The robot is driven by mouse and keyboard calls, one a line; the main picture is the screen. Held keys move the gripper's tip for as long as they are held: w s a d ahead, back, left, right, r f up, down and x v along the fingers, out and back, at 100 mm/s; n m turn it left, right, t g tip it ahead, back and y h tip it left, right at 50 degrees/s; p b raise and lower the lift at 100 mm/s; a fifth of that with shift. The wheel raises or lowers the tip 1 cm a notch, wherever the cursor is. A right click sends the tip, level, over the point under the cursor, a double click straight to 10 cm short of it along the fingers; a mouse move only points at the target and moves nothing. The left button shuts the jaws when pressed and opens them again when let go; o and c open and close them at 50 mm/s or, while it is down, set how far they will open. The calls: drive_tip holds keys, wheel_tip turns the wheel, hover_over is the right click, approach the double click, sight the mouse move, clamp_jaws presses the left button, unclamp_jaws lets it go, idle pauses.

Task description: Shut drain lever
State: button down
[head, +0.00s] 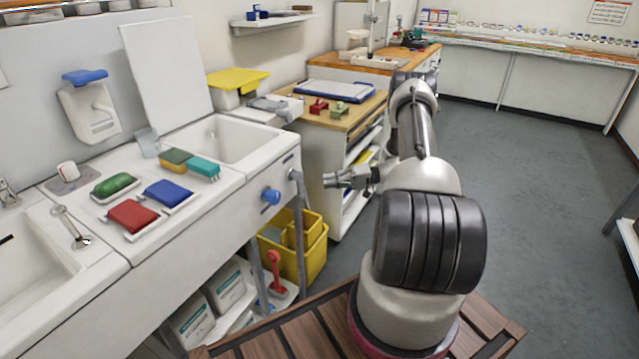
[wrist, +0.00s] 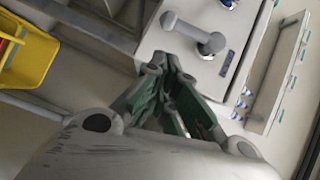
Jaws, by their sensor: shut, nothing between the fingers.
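The grey drain lever (head: 295,175) sits on the front panel of the sink unit, near its right end, beside a blue knob (head: 271,196). In the wrist view the lever (wrist: 192,32) is a grey bar with rounded ends, next to a small dark label (wrist: 228,62). My gripper (head: 328,181) is just right of the lever in the head view, apart from it. In the wrist view my gripper (wrist: 164,66) has its fingers together and empty, with the tips close below the lever. I cannot tell whether the lever stands open or shut.
The white sink (head: 228,140) is above and left. A yellow bin (head: 312,262) stands on the floor under the counter, with a red-handled item (head: 275,268) beside it. A wooden-topped cabinet (head: 345,125) is just behind my gripper. The grey floor (head: 530,150) to the right is clear.

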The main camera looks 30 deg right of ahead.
drive_tip(key=v, duration=0.5)
drive_tip(key=shift+s+d+f, duration=0.15)
drive_tip(key=shift+s+d, duration=0.05)
drive_tip(key=shift+d, duration=0.1)
drive_tip(key=shift+m, duration=0.3)
